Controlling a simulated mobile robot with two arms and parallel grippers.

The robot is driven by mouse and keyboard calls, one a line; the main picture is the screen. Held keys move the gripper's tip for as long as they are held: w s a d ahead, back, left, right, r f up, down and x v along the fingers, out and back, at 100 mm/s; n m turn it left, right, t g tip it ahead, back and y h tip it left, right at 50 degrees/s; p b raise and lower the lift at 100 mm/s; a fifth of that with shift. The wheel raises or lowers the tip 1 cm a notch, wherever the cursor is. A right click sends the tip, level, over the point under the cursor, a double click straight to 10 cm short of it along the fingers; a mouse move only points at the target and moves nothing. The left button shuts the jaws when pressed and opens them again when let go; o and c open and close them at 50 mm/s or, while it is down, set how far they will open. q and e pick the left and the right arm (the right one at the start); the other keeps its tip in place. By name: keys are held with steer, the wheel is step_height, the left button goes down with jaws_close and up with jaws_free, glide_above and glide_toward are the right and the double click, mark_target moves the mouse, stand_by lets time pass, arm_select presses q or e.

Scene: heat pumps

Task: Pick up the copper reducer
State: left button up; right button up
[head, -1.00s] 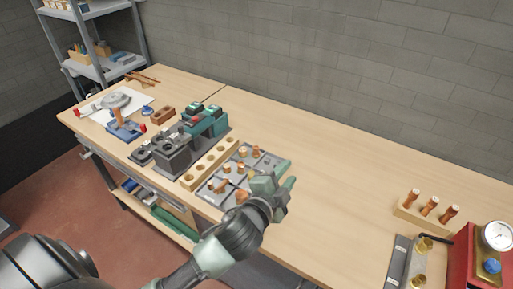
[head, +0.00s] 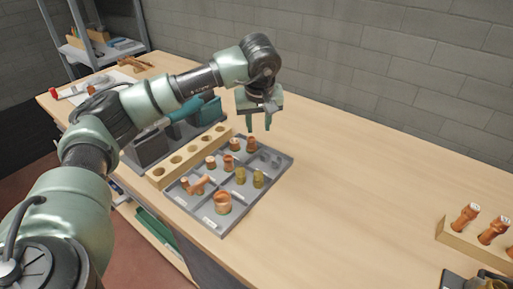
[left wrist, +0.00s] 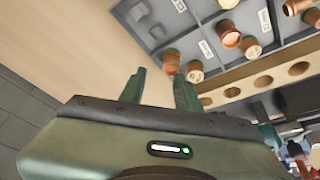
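A grey divided tray (head: 285,160) on the bench holds copper and brass fittings. A stepped copper fitting (head: 228,162) in its middle compartment along the wooden block looks like the copper reducer; I cannot be certain. It also shows in the left wrist view (left wrist: 229,34), beside a similar fitting (left wrist: 251,47). My left gripper (head: 260,124) is open and empty, pointing down above the tray's far end. Its fingers (left wrist: 160,92) are apart, near two short copper fittings (left wrist: 184,66) in the far compartment. My right gripper is not in view.
A wooden block with holes (head: 190,158) borders the tray on the left. Brass fittings (head: 250,178), a copper tee (head: 197,186) and a wide copper piece (head: 223,202) share the tray. A holder with copper pieces (head: 470,240) stands at right. The bench between is clear.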

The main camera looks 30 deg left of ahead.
mark_target(251, 139)
arm_select(q)
steer(key=shift+y, duration=0.3)
steer(key=a+f, duration=0.1)
steer(key=f, duration=0.1)
steer(key=a+f+p, duration=0.1)
steer(key=w+a+f, duration=0.1)
steer(key=f, duration=0.1)
steer(key=shift+f, duration=0.3)
steer(key=shift+w+a+f+p, duration=0.15)
steer(key=shift+f+p, duration=0.15)
steer(key=shift+f, duration=0.3)
jaws_close()
